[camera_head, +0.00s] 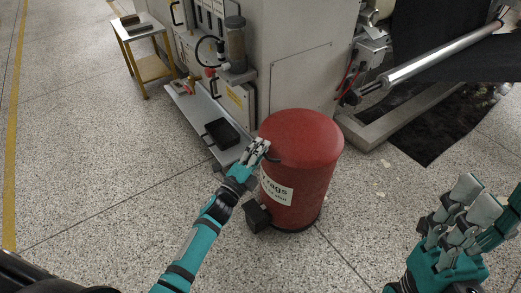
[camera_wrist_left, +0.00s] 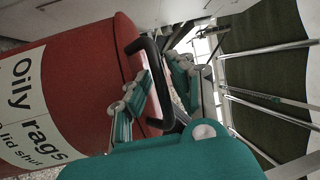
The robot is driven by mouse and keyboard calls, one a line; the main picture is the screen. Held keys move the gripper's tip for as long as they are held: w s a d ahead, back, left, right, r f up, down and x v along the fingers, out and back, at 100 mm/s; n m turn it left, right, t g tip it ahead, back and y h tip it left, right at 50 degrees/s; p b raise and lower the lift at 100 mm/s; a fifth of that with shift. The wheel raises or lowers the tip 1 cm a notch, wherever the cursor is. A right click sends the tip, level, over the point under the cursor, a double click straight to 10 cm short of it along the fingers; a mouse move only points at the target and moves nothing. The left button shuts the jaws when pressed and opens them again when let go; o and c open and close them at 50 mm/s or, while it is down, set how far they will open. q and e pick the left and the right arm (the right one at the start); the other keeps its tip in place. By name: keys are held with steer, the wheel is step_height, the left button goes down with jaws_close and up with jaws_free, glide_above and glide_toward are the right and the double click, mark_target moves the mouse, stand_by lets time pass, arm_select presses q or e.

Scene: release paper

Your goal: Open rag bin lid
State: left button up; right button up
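The red rag bin (camera_head: 310,150) stands upright on the floor with its domed lid (camera_head: 302,130) down. Its white label reads "Oily rags" in the left wrist view (camera_wrist_left: 30,100). My left gripper (camera_head: 258,148) is at the bin's upper left side, by the lid's dark handle. In the left wrist view, the black curved handle (camera_wrist_left: 152,70) lies between the fingers of the left gripper (camera_wrist_left: 163,85), which stand apart; firm contact cannot be told. A black foot pedal (camera_head: 257,215) sits at the bin's base. My right gripper (camera_head: 462,212) is raised at the lower right, away from the bin, holding nothing visible.
A large grey machine (camera_head: 300,60) stands behind the bin, with a metal roller (camera_head: 440,58) at right. A black tray (camera_head: 222,133) lies on a low metal ledge left of the bin. A small yellow-legged table (camera_head: 148,68) is farther back. The floor at left is clear.

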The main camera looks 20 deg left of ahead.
arm_select(q)
jaws_close()
stand_by(0.4)
